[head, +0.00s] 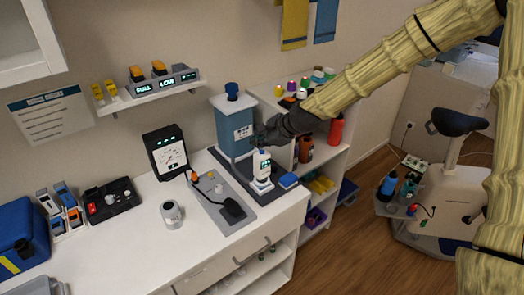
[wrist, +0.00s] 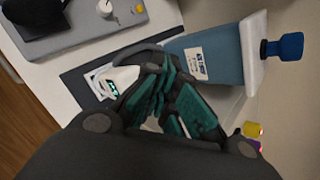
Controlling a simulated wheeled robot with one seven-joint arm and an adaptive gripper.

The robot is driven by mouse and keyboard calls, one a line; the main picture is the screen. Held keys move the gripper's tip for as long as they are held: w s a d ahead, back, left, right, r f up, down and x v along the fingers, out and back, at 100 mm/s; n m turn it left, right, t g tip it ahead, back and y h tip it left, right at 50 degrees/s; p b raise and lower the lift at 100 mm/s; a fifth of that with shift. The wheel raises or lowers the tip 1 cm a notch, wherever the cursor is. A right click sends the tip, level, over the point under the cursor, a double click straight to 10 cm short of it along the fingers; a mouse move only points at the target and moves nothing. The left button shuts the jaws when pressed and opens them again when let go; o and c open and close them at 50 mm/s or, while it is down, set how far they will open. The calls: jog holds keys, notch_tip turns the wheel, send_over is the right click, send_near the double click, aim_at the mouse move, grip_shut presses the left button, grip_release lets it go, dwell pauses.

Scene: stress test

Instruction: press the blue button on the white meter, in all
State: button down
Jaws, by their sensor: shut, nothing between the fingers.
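The white meter (head: 261,172) is a small upright device with a green-lit display, standing on the dark mat near the counter's right end. In the wrist view the white meter (wrist: 118,78) lies left of the fingers, its display partly visible. My gripper (head: 264,138) is shut and empty, just above and behind the meter's top in the head view. In the wrist view my gripper (wrist: 165,92) shows teal finger pads close together.
A blue tank (head: 234,128) with a blue knob stands close behind the meter. A grey panel with a black paddle (head: 232,209) and a black dial gauge (head: 168,152) are to the left. Shelves with bottles stand at right.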

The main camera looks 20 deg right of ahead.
jog(key=shift+r, duration=0.1)
notch_tip(320, 180, up, 5)
jog(key=p, duration=0.3)
jog(key=shift+p, duration=0.35)
dwell(0.6)
